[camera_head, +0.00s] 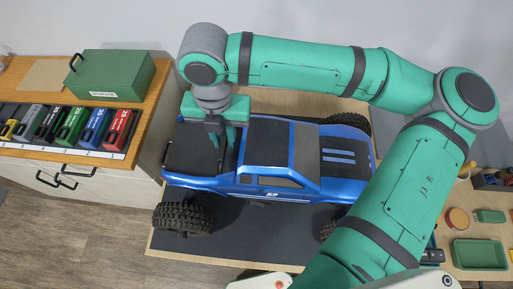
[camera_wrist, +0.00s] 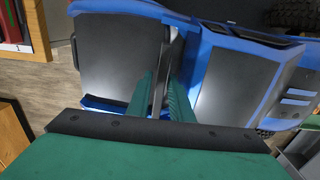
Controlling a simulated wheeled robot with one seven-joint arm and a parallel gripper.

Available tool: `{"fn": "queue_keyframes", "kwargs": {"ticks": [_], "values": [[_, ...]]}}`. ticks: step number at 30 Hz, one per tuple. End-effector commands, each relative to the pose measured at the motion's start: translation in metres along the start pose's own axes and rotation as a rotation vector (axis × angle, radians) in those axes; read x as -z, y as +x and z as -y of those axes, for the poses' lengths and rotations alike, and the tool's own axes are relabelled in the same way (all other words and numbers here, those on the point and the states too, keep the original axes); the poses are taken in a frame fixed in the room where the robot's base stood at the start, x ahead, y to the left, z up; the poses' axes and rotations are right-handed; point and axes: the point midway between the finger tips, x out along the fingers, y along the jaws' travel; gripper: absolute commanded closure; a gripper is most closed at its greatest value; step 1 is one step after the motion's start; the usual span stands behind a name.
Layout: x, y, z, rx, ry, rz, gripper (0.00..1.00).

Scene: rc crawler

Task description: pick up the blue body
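The blue body (camera_head: 222,183) is the shell of a large truck, with dark panels on its roof, hood and bed. It sits over big black wheels (camera_head: 183,218) on a dark mat (camera_head: 240,228); whether it is raised off the chassis is unclear. My gripper (camera_head: 221,150) points down between the bed and the cab. In the wrist view, the fingers of my gripper (camera_wrist: 164,95) are close together on either side of a thin grey upright part of the blue body (camera_wrist: 202,62). The fingertips are partly hidden in the head view.
A wooden counter (camera_head: 145,92) at left holds a green box (camera_head: 112,76) and several coloured cases. At right, a green tray (camera_head: 479,254) and small parts lie on the bench. My arm spans above the truck. The mat's front part is clear.

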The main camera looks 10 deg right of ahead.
Motion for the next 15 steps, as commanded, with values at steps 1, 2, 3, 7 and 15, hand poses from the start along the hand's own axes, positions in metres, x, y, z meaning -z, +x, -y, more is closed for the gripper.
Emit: {"fn": "queue_keyframes", "kwargs": {"ticks": [1, 2, 3, 7, 15], "values": [[0.0001, 0.0008, 0.0001, -0.001, 0.001, -0.001, 0.80], [0.0001, 0.0012, 0.0003, -0.001, 0.001, -0.001, 0.80], [0.0001, 0.0017, 0.0006, -0.001, 0.002, -0.001, 0.80], [-0.0001, 0.0025, 0.0012, 0.000, 0.003, -0.001, 0.80], [-0.0001, 0.0025, 0.0012, 0.000, 0.003, -0.001, 0.95]]}}
